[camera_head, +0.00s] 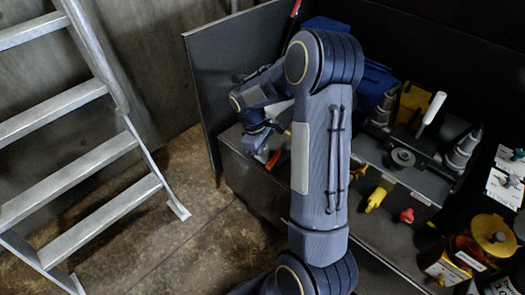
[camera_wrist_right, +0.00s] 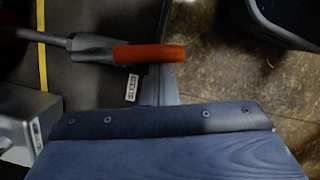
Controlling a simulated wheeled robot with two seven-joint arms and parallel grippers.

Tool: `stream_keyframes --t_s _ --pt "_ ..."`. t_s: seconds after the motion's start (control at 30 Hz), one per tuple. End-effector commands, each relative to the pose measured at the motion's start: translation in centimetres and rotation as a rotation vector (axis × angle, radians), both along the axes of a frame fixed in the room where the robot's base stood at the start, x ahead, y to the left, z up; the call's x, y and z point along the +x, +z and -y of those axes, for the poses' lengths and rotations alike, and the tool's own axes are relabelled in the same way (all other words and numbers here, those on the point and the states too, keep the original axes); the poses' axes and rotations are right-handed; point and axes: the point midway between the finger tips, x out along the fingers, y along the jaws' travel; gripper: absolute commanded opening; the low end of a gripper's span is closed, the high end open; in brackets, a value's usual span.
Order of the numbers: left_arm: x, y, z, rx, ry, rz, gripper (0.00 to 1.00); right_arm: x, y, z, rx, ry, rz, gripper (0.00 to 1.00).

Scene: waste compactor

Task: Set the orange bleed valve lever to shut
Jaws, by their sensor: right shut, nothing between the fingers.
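The orange bleed valve lever (camera_wrist_right: 150,53) lies across the upper middle of the right wrist view, joined at its left to a grey metal stem (camera_wrist_right: 90,44). A small part of the orange lever (camera_head: 273,159) also shows in the head view, by my right gripper. My right gripper (camera_head: 262,152) is shut and empty, low at the left end of the dark machine. In the wrist view its grey fingers (camera_wrist_right: 158,85) reach up to the lever's right half; I cannot tell if they touch it. My forearm hides much of the machine. My left gripper is not in view.
A dark upright panel (camera_head: 203,100) stands left of my gripper. Right of my arm are a yellow handle (camera_head: 378,196), a red knob (camera_head: 407,215) and a white-handled lever (camera_head: 433,110). A metal ladder (camera_head: 75,125) stands at the left, with bare floor (camera_head: 150,235) between.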

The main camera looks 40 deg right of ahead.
Motion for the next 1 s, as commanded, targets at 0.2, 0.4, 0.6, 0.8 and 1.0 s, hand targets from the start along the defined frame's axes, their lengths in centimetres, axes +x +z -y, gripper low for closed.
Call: stream_keyframes --t_s 0.2,0.4,0.6,0.8,1.0 --pt "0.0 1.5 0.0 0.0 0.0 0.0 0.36 -1.8 0.4 0.2 0.001 0.183 -0.005 0.0" --pt "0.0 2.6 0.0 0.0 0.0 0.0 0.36 -3.3 0.3 0.8 0.0 0.373 -0.004 0.0" --pt "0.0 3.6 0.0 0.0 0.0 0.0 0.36 -4.7 0.3 1.6 0.0 0.562 -0.004 0.0" --pt "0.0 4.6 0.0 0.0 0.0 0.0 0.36 -6.0 0.3 2.6 0.001 0.751 -0.003 0.0" --pt "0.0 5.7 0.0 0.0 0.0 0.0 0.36 -6.9 0.3 3.8 0.001 0.935 -0.003 0.0"
